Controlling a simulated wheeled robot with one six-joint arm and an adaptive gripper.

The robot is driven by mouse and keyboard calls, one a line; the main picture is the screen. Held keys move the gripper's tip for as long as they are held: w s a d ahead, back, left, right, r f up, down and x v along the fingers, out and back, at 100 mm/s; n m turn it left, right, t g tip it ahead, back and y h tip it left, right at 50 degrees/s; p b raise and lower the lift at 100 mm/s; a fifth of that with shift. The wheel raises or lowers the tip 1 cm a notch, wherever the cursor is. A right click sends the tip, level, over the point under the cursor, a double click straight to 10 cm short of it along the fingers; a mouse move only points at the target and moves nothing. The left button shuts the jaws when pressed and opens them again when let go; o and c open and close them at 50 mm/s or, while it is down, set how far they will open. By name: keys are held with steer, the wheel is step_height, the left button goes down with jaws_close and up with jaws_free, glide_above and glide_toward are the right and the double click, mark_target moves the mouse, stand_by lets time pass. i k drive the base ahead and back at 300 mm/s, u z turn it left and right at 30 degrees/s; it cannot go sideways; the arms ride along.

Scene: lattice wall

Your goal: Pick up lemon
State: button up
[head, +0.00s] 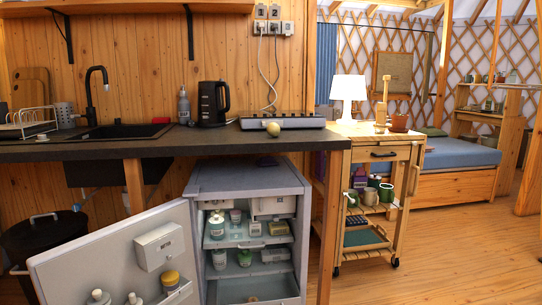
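A small round pale-yellow object that looks like the lemon (273,129) sits on the dark countertop (225,143) near its right end. It is in front of a low grey appliance (283,121). Nothing covers it in the head view. My gripper is not in view.
The small fridge (247,178) below the counter stands open, its door (100,262) swung out to the left. A black kettle (213,104) and a sink (105,131) are left of the lemon. A wooden cart (372,214) with a lamp (348,88) stands at right. The right floor is clear.

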mark_target(273, 130)
steer(key=z, duration=0.05)
steer(key=k, duration=0.55)
steer(key=u, duration=1.15)
steer(key=i, duration=1.35)
steer(key=z, duration=0.2)
